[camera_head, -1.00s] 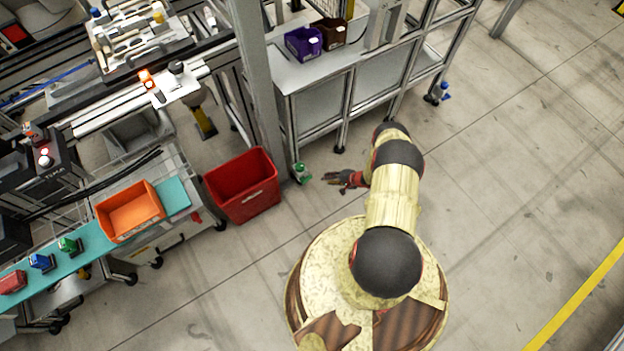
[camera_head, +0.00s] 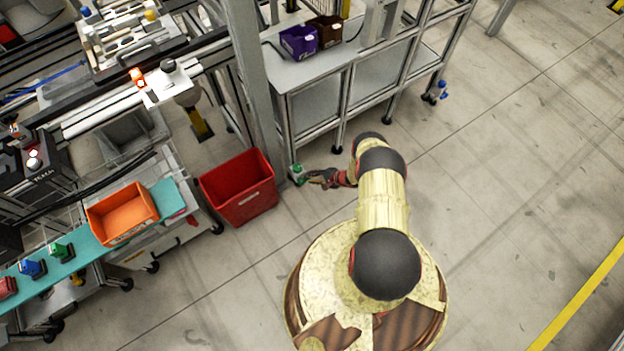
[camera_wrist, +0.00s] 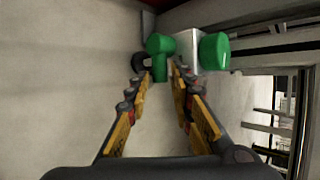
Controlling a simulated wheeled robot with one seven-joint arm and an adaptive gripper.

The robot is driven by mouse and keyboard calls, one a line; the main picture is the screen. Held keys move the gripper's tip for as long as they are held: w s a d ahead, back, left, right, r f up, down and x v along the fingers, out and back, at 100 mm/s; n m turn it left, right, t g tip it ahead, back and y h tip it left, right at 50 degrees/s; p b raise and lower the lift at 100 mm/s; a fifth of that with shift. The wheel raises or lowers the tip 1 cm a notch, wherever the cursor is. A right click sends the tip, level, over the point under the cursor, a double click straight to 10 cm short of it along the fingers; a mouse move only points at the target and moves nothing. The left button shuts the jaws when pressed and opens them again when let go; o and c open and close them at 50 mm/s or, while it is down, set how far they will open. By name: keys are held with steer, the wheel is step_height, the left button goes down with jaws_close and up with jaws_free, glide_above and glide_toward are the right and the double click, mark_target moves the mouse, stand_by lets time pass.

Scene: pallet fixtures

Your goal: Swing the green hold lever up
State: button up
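The green hold lever (camera_head: 297,170) is on a small pale fixture low by the foot of the grey post, right of the red bin. In the wrist view the green lever (camera_wrist: 160,45) looks T-shaped, its lower part lying between my fingertips. A green round knob (camera_wrist: 214,51) sits to its right on a pale block (camera_wrist: 188,48). My gripper (camera_head: 312,178) is right beside the lever, and in the wrist view my gripper (camera_wrist: 160,76) has its fingers apart, one on each side of the lever. I cannot tell whether they touch it.
The red bin (camera_head: 240,187) stands close on the left. The grey post (camera_head: 253,85) and a metal rack (camera_head: 340,105) rise behind the lever. A teal shelf (camera_head: 85,243) with an orange bin (camera_head: 122,214) is farther left. The floor to the right is clear.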

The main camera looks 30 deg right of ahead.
steer(key=shift+c, duration=1.3)
jaws_close()
steer(key=shift+a+r+n+h+p, duration=0.35)
steer(key=shift+r+n+h+p, duration=0.3)
steer(key=shift+h+p, duration=0.5)
steer(key=shift+o, duration=1.3)
jaws_free()
